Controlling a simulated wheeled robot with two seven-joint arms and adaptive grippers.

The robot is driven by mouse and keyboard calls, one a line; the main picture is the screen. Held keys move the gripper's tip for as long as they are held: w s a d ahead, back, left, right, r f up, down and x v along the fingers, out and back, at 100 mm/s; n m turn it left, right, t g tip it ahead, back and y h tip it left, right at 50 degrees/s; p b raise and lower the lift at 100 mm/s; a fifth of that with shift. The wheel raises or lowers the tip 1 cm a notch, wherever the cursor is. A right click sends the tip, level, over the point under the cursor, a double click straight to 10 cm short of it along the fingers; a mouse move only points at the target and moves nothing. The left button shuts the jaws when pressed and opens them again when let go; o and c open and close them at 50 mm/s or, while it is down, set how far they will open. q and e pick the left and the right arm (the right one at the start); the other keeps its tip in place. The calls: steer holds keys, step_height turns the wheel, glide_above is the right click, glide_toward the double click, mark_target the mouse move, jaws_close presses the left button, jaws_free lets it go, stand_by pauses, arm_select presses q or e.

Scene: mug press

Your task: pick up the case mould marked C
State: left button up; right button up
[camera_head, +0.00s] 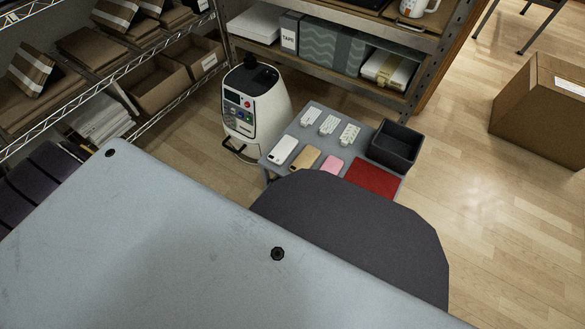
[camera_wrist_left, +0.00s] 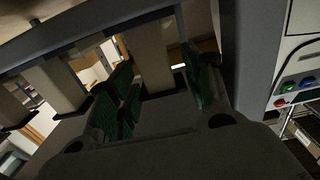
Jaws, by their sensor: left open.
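Three small white blocks with dark marks stand in a row at the back of a low grey table (camera_head: 274,157) in the head view: a left one (camera_head: 309,117), a middle one (camera_head: 328,124) and a right one (camera_head: 348,134). They look like the case moulds, but I cannot read any letter, so I cannot tell which is C. My left gripper (camera_wrist_left: 158,88) shows in the left wrist view, its green-padded fingers apart and no mould between them. It is not visible in the head view. My right gripper is not in view.
In front of the blocks lie a white phone case (camera_head: 282,151), a tan one (camera_head: 305,159) and a pink one (camera_head: 332,165). A red mat (camera_head: 373,178) and dark bin (camera_head: 394,146) are at the right. A white press machine (camera_head: 257,108) stands left of the table, near shelving.

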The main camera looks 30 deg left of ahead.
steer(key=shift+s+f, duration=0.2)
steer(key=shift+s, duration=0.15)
arm_select(q)
steer(key=shift+c, duration=0.3)
